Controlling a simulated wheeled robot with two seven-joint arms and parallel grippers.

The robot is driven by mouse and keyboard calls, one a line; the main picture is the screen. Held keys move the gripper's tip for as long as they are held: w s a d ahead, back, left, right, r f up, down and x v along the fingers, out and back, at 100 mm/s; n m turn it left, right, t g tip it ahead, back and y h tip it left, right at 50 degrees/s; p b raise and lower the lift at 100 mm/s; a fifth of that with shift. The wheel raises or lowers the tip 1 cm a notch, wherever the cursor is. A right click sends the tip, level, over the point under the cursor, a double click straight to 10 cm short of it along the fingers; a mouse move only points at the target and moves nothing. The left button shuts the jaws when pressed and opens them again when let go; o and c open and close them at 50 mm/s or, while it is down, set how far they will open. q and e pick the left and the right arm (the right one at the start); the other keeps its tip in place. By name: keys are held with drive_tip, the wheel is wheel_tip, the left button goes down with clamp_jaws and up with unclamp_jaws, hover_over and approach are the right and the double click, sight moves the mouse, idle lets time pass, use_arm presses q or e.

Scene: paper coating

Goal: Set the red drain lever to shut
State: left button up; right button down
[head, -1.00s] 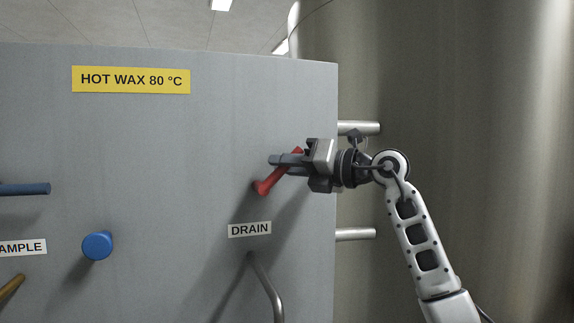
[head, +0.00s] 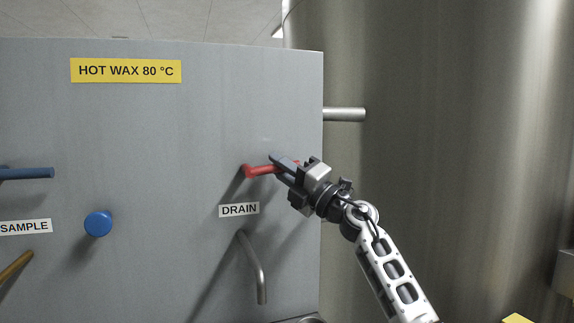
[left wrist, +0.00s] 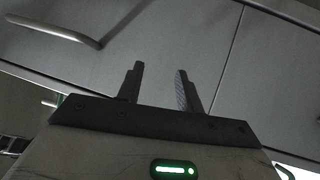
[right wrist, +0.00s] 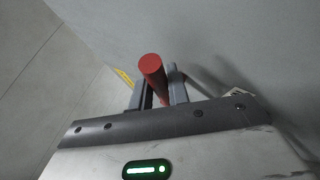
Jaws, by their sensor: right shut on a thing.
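The red drain lever (head: 258,171) is on the grey panel above the DRAIN label (head: 239,210). It points right from its pivot and lies close to level, its right end slightly higher. My right gripper (head: 278,165) is shut on the lever's arm, partly hiding it. In the right wrist view the red lever (right wrist: 152,68) stands between the two fingers. My left gripper (left wrist: 157,85) shows only in the left wrist view; its fingers are apart with nothing between them.
A bent metal spout (head: 254,268) hangs below the DRAIN label. A blue knob (head: 98,223), a blue lever (head: 30,173) and a brass lever (head: 15,266) are farther left. A metal pipe (head: 345,114) runs from the panel's right edge to a large steel tank (head: 440,120).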

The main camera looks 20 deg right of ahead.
drive_tip(key=shift+f+m+t, duration=0.35)
drive_tip(key=shift+m+t, duration=0.05)
drive_tip(key=shift+m, duration=0.2)
use_arm(q)
drive_tip(key=shift+s+f, duration=0.15)
drive_tip(key=shift+s, duration=0.1)
use_arm(e)
drive_tip(key=shift+f+m+h, duration=0.1)
drive_tip(key=shift+m+h, duration=0.2)
drive_tip(key=shift+m, duration=0.1)
drive_tip(key=c, duration=1.3)
unclamp_jaws()
drive_tip(key=shift+c, duration=0.2)
use_arm(q)
drive_tip(key=f+b, duration=0.1)
drive_tip(key=b, duration=0.2)
drive_tip(key=shift+w+d, duration=0.1)
drive_tip(key=shift+d, duration=0.05)
use_arm(e)
drive_tip(key=v, duration=1.6)
drive_tip(key=shift+f+t, duration=0.25)
drive_tip(key=shift+t, duration=0.05)
